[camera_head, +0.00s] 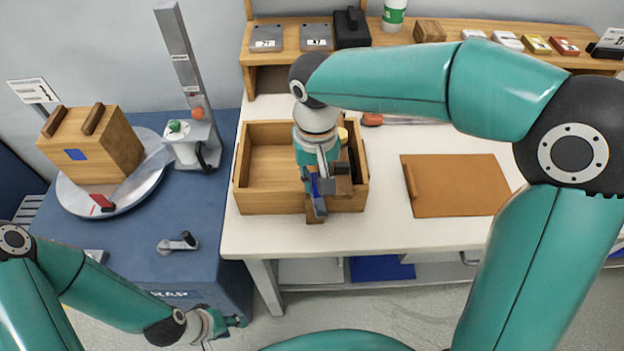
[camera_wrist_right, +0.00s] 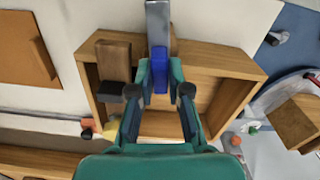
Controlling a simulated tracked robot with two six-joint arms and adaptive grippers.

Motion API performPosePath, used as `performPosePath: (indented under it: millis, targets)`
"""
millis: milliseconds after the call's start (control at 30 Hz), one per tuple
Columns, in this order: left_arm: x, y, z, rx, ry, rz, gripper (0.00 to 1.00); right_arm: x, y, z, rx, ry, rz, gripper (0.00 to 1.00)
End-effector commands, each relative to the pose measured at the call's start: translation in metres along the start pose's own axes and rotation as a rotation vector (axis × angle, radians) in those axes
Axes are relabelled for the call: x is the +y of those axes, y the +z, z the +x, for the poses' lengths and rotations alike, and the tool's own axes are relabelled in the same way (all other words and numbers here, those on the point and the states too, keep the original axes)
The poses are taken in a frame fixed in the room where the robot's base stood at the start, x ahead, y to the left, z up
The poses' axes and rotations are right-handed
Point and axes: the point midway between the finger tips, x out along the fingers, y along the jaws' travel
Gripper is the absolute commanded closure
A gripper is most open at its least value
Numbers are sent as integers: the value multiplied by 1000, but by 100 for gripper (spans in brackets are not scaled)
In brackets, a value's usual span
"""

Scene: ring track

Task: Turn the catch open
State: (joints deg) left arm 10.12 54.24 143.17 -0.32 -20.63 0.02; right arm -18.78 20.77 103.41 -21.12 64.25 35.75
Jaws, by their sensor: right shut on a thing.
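A small red lever (camera_head: 102,202), which may be the catch, sits at the front edge of the round silver turntable (camera_head: 70,205); neither gripper is near it. My right gripper (camera_head: 324,178) is over the front of the open wooden tray, shut on a grey bar with a blue band. The blue band (camera_wrist_right: 159,82) is between its fingertips in the right wrist view, and the grey bar (camera_wrist_right: 158,28) sticks out past them. My left gripper (camera_head: 236,321) is low at the front of the blue cabinet, apart from everything; its finger opening is unclear.
A wooden box (camera_head: 95,150) with two dark handles stands on the turntable. A crank handle (camera_head: 178,243) lies on the blue top, with a grey post (camera_head: 180,60) behind. The wooden tray (camera_head: 268,205) holds a brown block (camera_wrist_right: 114,60). A brown board (camera_head: 460,185) lies to the right.

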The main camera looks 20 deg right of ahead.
Motion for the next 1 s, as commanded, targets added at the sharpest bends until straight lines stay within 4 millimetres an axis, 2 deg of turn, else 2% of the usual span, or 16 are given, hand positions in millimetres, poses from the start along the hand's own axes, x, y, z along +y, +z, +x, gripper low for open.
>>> performPosePath:
  millis: [333,867,900,1000]
  targets:
    - [-2,0,5,0,0,0,60,0,-4,-3,14,-6,162,100]
    - [-2,0,5,0,0,0,60,0,-4,-4,14,-7,191,100]
    - [-2,0,5,0,0,0,60,0,-4,-4,14,-7,191,79]
    - [-2,0,5,0,0,0,60,0,-3,-3,11,-6,189,62]
